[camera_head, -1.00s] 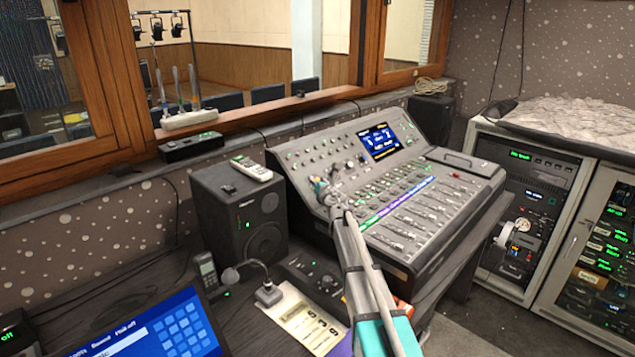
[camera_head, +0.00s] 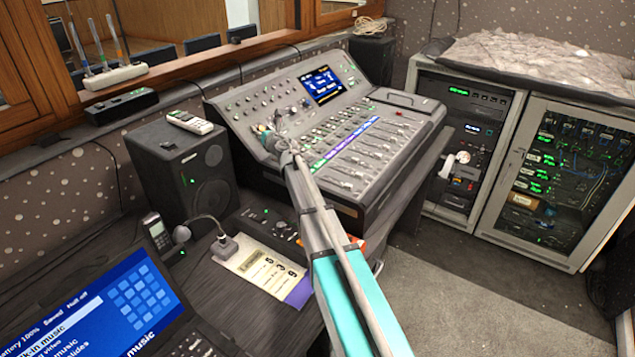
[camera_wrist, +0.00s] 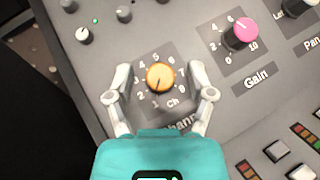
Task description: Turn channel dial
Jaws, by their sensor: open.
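The channel dial (camera_wrist: 160,78) is an orange knob with numbers around it and a partly hidden "Channel" label below, in the wrist view. Its pointer line is dark and runs toward the lower side of the knob. My gripper (camera_wrist: 158,80) is open, with one finger on each side of the dial and gaps between fingers and knob. In the head view my gripper (camera_head: 270,138) is at the left part of the mixing console (camera_head: 345,205), and the dial is hidden or too small to tell there.
A pink Gain knob (camera_wrist: 241,32) sits right of the dial, with a Pan knob (camera_wrist: 298,6) beyond it. Small grey knobs (camera_wrist: 84,35) lie to the upper left. A speaker (camera_head: 185,165) stands left of the console. The rack cabinets (camera_head: 465,140) stand to the right.

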